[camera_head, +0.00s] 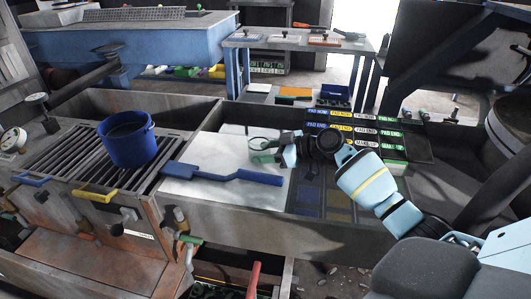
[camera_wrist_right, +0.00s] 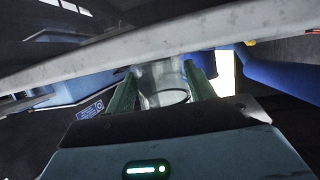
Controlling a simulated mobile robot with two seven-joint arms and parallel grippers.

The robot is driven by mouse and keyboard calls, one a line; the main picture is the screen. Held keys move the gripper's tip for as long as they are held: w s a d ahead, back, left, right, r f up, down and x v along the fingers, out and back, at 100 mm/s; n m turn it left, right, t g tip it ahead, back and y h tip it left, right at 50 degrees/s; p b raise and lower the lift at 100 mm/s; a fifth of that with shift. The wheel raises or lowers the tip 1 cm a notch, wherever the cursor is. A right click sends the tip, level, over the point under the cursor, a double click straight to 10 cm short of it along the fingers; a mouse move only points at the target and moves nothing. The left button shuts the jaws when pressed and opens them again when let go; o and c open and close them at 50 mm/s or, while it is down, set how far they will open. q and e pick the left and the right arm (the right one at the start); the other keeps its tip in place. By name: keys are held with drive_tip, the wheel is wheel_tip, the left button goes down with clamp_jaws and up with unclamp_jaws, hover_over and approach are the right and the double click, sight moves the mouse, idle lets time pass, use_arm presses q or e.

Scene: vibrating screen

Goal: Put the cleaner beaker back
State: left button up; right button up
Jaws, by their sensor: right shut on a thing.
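The clear glass beaker (camera_head: 262,144) is at the tip of my right gripper (camera_head: 272,149), above the pale metal plate in the bench. In the right wrist view the beaker (camera_wrist_right: 163,82) sits between the two green fingers of the right gripper (camera_wrist_right: 166,90), which are shut on it. The rim of the beaker shows as a dark ring there. I cannot tell whether its base touches the plate. My left gripper is not in view.
A blue bucket (camera_head: 128,140) stands on the slatted grate (camera_head: 88,165) to the left. A blue flat tool (camera_head: 222,173) lies across the pale plate (camera_head: 225,192). Labelled tiles (camera_head: 340,128) fill the compartment at right. A blue table (camera_head: 300,42) stands behind.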

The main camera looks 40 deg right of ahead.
drive_tip(key=shift+f, duration=0.1)
drive_tip(key=o, duration=1.1)
drive_tip(key=shift+c, duration=0.2)
drive_tip(key=v, duration=1.2)
